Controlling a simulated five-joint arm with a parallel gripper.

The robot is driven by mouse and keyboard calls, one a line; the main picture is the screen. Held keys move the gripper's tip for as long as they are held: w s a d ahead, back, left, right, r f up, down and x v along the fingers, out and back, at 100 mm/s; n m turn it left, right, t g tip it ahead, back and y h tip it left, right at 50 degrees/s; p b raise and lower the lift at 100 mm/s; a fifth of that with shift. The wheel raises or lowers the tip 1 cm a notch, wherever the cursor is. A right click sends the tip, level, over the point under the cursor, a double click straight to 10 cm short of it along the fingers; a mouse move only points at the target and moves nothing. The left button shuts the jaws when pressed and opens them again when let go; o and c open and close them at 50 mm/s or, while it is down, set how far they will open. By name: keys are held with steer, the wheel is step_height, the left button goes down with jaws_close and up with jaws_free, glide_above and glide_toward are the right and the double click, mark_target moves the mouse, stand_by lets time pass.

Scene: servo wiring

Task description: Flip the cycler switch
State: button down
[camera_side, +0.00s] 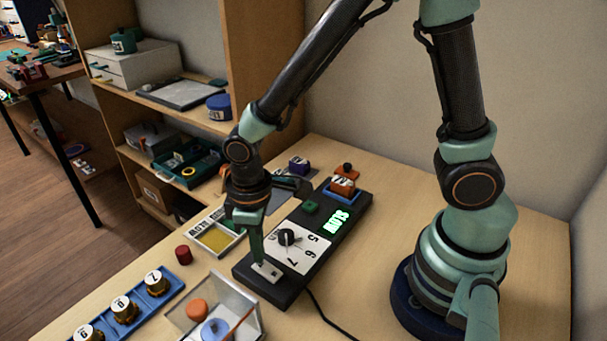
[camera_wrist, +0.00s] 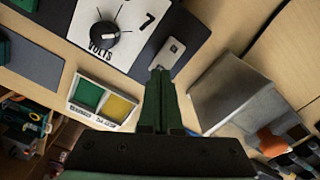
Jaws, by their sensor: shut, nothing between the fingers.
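The switch plate (camera_side: 266,271) is a small light metal rectangle at the near end of the black device box (camera_side: 325,238). It also shows in the wrist view (camera_wrist: 173,50), just beyond my fingertips. My gripper (camera_side: 262,261) points down with its fingers together and empty. Its tips are at or just above the plate; I cannot tell if they touch. In the wrist view the closed green fingers (camera_wrist: 159,72) hide part of the plate's near edge. The lever's position is too small to tell. A black dial (camera_side: 288,237) sits on a white numbered face beside the plate.
A clear-walled bin (camera_side: 243,292) stands close in front. A two-part green and yellow tray (camera_side: 216,240) and a red cylinder (camera_side: 183,255) lie left. A black cable (camera_side: 325,317) runs right.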

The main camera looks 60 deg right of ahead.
steer(key=shift+f, duration=0.95)
stand_by(0.9)
steer(key=shift+r, duration=3.55)
